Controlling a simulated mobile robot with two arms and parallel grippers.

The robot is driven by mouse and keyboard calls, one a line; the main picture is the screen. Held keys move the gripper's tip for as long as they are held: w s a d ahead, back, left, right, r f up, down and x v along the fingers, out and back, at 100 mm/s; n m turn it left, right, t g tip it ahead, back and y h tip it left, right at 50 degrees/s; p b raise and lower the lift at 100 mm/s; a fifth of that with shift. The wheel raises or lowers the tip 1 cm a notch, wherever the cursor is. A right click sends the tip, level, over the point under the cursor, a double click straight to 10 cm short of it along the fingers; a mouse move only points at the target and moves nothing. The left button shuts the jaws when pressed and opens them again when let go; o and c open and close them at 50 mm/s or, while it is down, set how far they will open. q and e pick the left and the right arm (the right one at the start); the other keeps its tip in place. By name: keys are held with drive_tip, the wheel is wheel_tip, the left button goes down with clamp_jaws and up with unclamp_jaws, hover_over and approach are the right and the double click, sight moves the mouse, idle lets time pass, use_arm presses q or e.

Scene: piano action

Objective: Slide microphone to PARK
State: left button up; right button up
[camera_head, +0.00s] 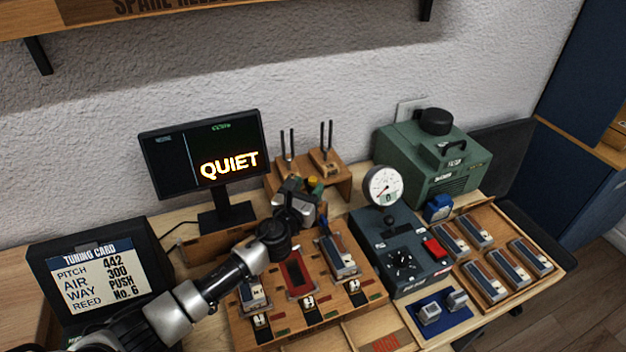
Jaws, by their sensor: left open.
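My left arm comes in from the lower left, and my left gripper (308,207) is over the back of the wooden piano action board (352,312). It is open. I cannot clearly make out the microphone or a PARK label; the gripper and wrist cover part of the back of the board. A small part with green and orange colours (315,186) shows just behind the gripper, and I cannot tell what it is. The monitor (203,155) reads QUIET. My right gripper is not in view.
Tuning forks (326,148) stand on a wooden block behind the gripper. A grey control box (400,262) with a round gauge (383,187) is to the right, before a green machine (436,160). A wooden tray (482,285) of reed blocks lies far right. A tuning card (100,272) stands left.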

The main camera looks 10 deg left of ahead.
sight(311, 183)
use_arm(q)
drive_tip(key=shift+w+d, duration=0.15)
drive_tip(key=shift+w, duration=0.7)
drive_tip(key=shift+w+d, duration=0.15)
drive_tip(key=shift+w, duration=0.7)
clamp_jaws()
